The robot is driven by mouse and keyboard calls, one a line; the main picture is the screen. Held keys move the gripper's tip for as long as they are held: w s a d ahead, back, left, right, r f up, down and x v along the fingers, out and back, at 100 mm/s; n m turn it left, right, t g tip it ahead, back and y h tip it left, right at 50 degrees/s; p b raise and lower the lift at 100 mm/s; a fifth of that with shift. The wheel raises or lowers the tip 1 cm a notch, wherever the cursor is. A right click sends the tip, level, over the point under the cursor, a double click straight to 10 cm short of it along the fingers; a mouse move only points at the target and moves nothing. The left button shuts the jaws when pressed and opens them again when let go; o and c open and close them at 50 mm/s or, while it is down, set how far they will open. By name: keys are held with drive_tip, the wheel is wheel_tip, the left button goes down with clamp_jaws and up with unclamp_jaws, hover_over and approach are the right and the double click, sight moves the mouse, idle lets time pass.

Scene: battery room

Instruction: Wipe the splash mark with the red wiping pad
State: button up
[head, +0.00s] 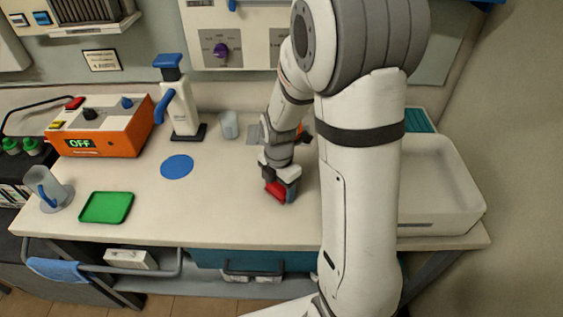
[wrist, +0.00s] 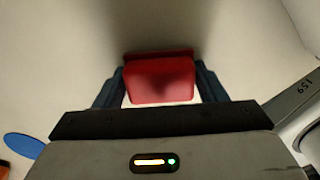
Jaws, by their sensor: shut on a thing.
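The red wiping pad (head: 275,191) is between the fingers of my gripper (head: 281,190), low over the bench top right of its middle. In the wrist view the red pad (wrist: 160,80) sits between both dark fingers of my gripper (wrist: 160,86), which is shut on it. I cannot tell whether the pad touches the bench. No splash mark can be made out in either view; my arm hides part of the bench.
A blue disc (head: 177,166) and a green tray (head: 106,207) lie to the left. An orange unit (head: 102,128), a blue-handled white device (head: 181,100) and a clear cup (head: 229,125) stand behind. A white basin (head: 440,185) is at right. The front middle of the bench is clear.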

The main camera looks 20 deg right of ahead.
wheel_tip(320, 180, up, 3)
drive_tip(key=shift+w+f+p, duration=0.1)
drive_tip(key=shift+w+p, duration=0.05)
drive_tip(key=shift+p, duration=0.15)
drive_tip(key=shift+a+r+p, duration=0.1)
drive_tip(key=shift+r+p, duration=0.45)
drive_tip(key=shift+r, duration=0.05)
drive_tip(key=shift+r+p, duration=1.5)
drive_tip(key=shift+r, duration=0.6)
drive_tip(key=shift+f, duration=0.1)
